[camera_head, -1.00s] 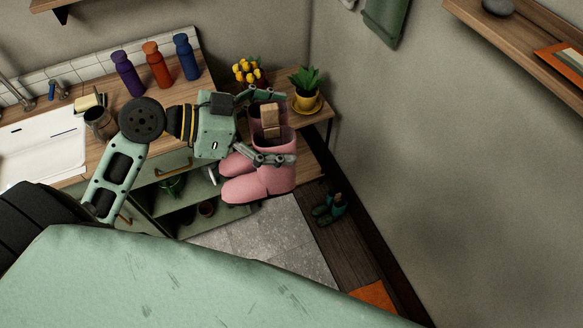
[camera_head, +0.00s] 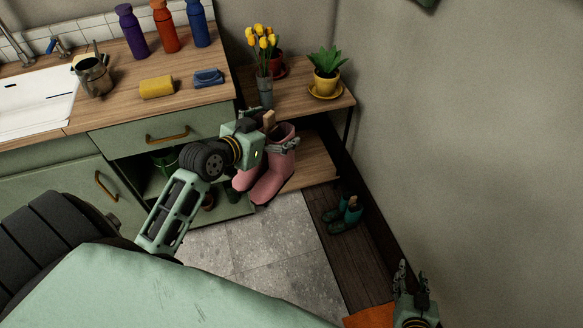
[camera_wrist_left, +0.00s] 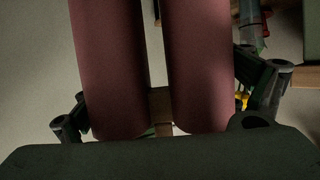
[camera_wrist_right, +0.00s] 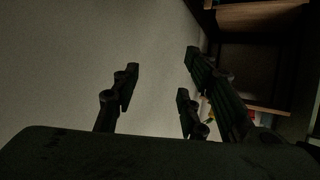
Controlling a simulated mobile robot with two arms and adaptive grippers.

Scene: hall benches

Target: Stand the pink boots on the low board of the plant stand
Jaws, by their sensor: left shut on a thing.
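The pink boots (camera_head: 272,178) hang upright as a pair, joined by a wooden clip (camera_head: 268,119). My left gripper (camera_head: 278,145) is shut on them near the shaft tops; both shafts show between its fingers in the left wrist view (camera_wrist_left: 200,70). The plant stand has a top board (camera_head: 290,100) and a low board (camera_head: 312,165). The boots are in front of the low board, at its left end; whether they touch it I cannot tell. My right gripper (camera_head: 410,278) is open and empty at the lower right, its fingers apart in the right wrist view (camera_wrist_right: 155,90).
Yellow flowers (camera_head: 262,45) and a potted succulent (camera_head: 326,70) stand on the top board. The green cabinet (camera_head: 150,140) is close on the left. Grey floor tiles (camera_head: 265,240) are clear.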

